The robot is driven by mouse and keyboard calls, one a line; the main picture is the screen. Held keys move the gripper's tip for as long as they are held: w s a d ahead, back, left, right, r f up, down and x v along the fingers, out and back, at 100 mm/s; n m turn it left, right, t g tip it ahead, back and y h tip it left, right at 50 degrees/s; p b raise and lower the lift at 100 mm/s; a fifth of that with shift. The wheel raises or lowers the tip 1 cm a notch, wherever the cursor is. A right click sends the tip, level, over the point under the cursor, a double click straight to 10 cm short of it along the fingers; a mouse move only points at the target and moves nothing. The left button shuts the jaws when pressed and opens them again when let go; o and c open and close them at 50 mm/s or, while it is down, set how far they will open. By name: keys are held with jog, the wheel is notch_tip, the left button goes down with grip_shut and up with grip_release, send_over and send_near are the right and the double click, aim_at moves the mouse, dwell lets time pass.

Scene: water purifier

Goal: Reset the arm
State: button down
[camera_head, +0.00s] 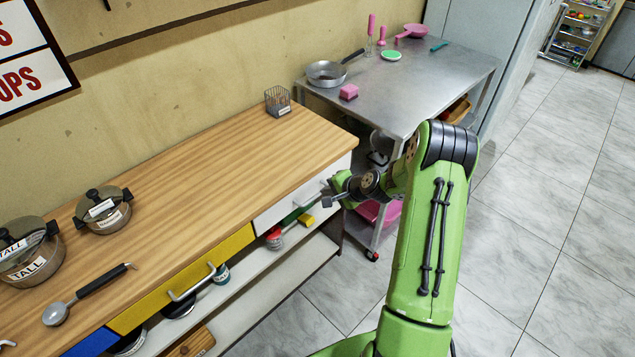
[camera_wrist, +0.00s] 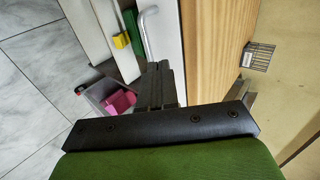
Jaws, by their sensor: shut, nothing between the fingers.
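My green arm reaches from the lower right of the head view to the right end of the wooden counter (camera_head: 205,165). My gripper (camera_head: 328,201) is shut and empty, in front of the white drawer (camera_head: 296,198) at that end. In the wrist view my gripper (camera_wrist: 157,70) shows as dark fingers held together, close to the white drawer front and its metal handle (camera_wrist: 147,33). I cannot tell whether the fingertips touch the drawer.
Two labelled pots (camera_head: 103,210) and a ladle (camera_head: 85,294) are on the counter's left part. A wire basket (camera_head: 277,101) stands near its back right. A steel table (camera_head: 420,75) with a pan (camera_head: 326,73) stands beyond. The tiled floor (camera_head: 545,220) at right is clear.

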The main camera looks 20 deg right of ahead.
jog(key=s+a+r+n+g+h+p, duration=0.15)
jog(key=s+a+r+n, duration=0.4)
jog(key=r, duration=0.55)
jog(key=s+a+r+n+g+p, duration=0.15)
jog(key=s+a+r+n, duration=0.35)
jog(key=r, duration=0.7)
jog(key=s+a+r+n+h+p, duration=0.1)
jog(key=s+r, duration=0.3)
jog(key=s, duration=0.7)
jog(key=s+a+r+n+p, duration=0.1)
jog(key=s+r, duration=0.3)
jog(key=s, duration=0.7)
jog(key=shift+a+n+h, duration=0.35)
jog(key=shift+a+n, duration=0.4)
jog(key=shift+a, duration=0.05)
jog(key=shift+s, duration=0.1)
